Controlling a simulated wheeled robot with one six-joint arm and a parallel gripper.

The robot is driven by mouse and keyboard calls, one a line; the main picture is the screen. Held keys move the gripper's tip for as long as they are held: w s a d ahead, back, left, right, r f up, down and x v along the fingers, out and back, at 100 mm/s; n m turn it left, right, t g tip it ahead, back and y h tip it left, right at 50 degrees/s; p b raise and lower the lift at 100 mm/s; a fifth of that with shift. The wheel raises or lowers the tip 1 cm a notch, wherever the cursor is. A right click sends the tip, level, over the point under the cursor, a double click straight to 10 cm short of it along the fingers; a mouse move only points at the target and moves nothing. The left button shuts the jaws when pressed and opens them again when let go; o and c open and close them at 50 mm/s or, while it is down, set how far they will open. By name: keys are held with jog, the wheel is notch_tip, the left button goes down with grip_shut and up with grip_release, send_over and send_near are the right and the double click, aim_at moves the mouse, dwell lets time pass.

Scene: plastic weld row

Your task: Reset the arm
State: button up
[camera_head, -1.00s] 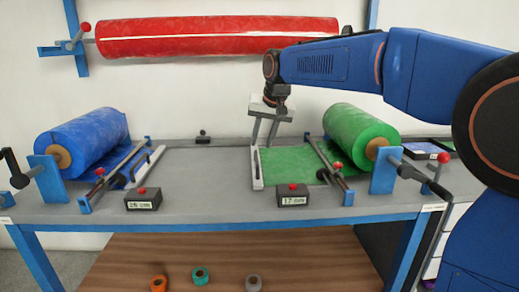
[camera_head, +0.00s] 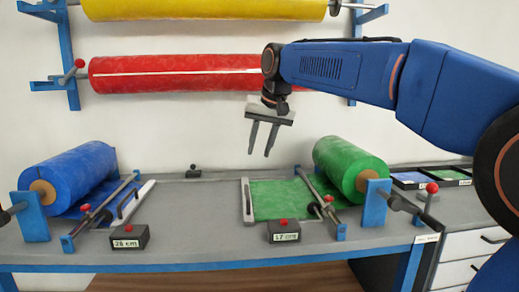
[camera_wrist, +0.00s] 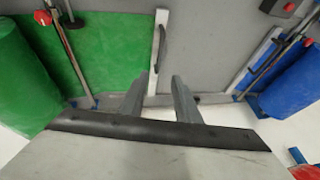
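My gripper (camera_head: 261,138) hangs above the back of the grey table (camera_head: 205,215), fingers pointing down and apart, with nothing between them. In the wrist view the two fingers (camera_wrist: 160,100) also stand apart and empty. My blue arm reaches in from the right. A sheet of green plastic (camera_head: 275,199) lies flat under and right of the gripper, its left end at a pale bar with a handle (camera_head: 248,203). The sheet comes from a green roll (camera_head: 345,165).
A blue roll (camera_head: 75,175) stands on the left of the table. Boxes with red buttons read 26 cm (camera_head: 130,237) and 17 cm (camera_head: 284,232). Red (camera_head: 180,73) and yellow (camera_head: 205,8) rolls hang on the wall. The table's middle is clear. Trays (camera_head: 410,179) stand at the right.

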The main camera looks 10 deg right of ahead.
jog(key=s+d+f, duration=0.7)
jog(key=s+f, duration=0.2)
jog(key=s, duration=0.2)
jog(key=s+d+f+h, duration=0.1)
jog(key=s+d+f, duration=0.6)
jog(key=s+f, duration=0.3)
jog(key=s+d+f+h, duration=0.1)
jog(key=s+d+f, duration=0.6)
jog(key=s+f, duration=0.3)
jog(key=s, duration=0.4)
jog(key=shift+s, duration=0.2)
jog(key=shift+r, duration=0.1)
